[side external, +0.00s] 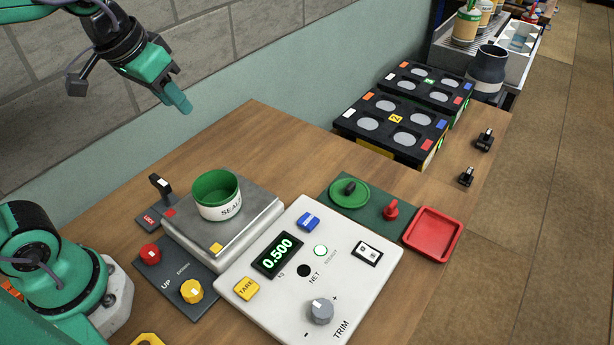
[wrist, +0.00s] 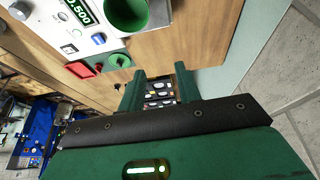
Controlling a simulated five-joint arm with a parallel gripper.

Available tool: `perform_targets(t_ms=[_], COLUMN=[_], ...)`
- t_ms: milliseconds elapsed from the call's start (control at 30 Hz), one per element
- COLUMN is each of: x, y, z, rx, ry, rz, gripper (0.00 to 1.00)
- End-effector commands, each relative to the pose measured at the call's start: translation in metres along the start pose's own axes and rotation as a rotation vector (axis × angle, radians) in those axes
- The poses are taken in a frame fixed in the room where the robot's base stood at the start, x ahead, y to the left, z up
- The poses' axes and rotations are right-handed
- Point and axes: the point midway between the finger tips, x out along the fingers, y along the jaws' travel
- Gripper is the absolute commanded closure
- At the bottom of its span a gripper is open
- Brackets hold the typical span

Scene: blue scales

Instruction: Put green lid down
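The green lid (side external: 363,200) lies flat on a dark green mat (side external: 375,222), its dark knob on top. The lid also shows in the wrist view (wrist: 112,62). The cup (side external: 219,210), white outside and green inside, stands uncovered on the metal scale plate (side external: 250,232); its green inside also shows in the wrist view (wrist: 125,10). My gripper (side external: 181,100) hangs high at the upper left, well away from the lid and the cup. In the wrist view my gripper (wrist: 160,85) has its two green fingers apart, with nothing between them.
The scale panel (side external: 240,287) reads 0.500, with a grey trim knob (side external: 321,311) and buttons. A red knob (side external: 391,209) and an empty red tray (side external: 433,235) are right of the lid. Black racks (side external: 392,128) stand at the back. The wall is behind my gripper.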

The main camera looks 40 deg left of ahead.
Motion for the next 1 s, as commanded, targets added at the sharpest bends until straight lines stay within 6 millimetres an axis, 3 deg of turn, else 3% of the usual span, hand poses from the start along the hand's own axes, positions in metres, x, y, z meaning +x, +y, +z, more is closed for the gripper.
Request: perform_targets(t_ms=[200, 400, 1000], x=[-0.002, 0.001, 0.002], y=[-0.016, -0.022, -0.024], z=[0.043, 0.065, 0.07], rx=[0.002, 0.006, 0.008], ry=[0.059, 0.088, 0.094], rz=[-0.017, -0.029, -0.031], gripper=[0.66, 0.66, 0.66])
